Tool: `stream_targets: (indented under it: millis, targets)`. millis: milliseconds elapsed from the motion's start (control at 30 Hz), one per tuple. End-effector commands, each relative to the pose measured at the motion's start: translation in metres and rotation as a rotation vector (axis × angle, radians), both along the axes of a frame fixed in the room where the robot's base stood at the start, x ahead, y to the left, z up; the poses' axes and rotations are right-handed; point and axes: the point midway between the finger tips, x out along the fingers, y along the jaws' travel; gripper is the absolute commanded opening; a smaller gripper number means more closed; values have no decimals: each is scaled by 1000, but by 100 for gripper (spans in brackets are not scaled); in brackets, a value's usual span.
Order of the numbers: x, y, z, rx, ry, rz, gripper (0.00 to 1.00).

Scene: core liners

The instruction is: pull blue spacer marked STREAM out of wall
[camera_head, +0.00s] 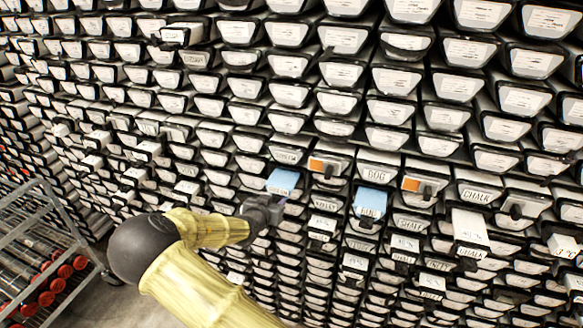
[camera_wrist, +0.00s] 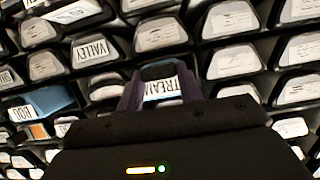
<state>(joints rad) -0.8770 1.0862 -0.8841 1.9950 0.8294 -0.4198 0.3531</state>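The blue spacer marked STREAM (camera_head: 283,182) sits in the wall of trays, its light blue top showing in the head view. My gripper (camera_head: 274,206) is at its front, just below the blue top. In the wrist view the STREAM label (camera_wrist: 163,89) shows between my two fingers (camera_wrist: 158,90), its first letter hidden or cut off by a finger. A black part, perhaps the handle, is between the fingertips. The fingers stand apart on either side of it; whether they press on it cannot be seen.
A second blue spacer (camera_head: 370,201) juts out to the right; it also shows in the wrist view (camera_wrist: 52,101). Two orange-marked pieces (camera_head: 326,166) are nearby. A wire cart (camera_head: 45,250) with red-capped tubes stands at lower left. White-fronted trays fill the wall.

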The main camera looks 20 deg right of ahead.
Motion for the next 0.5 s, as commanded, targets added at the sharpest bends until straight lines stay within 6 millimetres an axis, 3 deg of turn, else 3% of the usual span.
stream_targets:
  millis: [33,100,500]
  targets:
    - [0,0,0,0,0,0,23]
    - [0,0,0,0,0,0,9]
    - [-16,12,0,0,1,1,9]
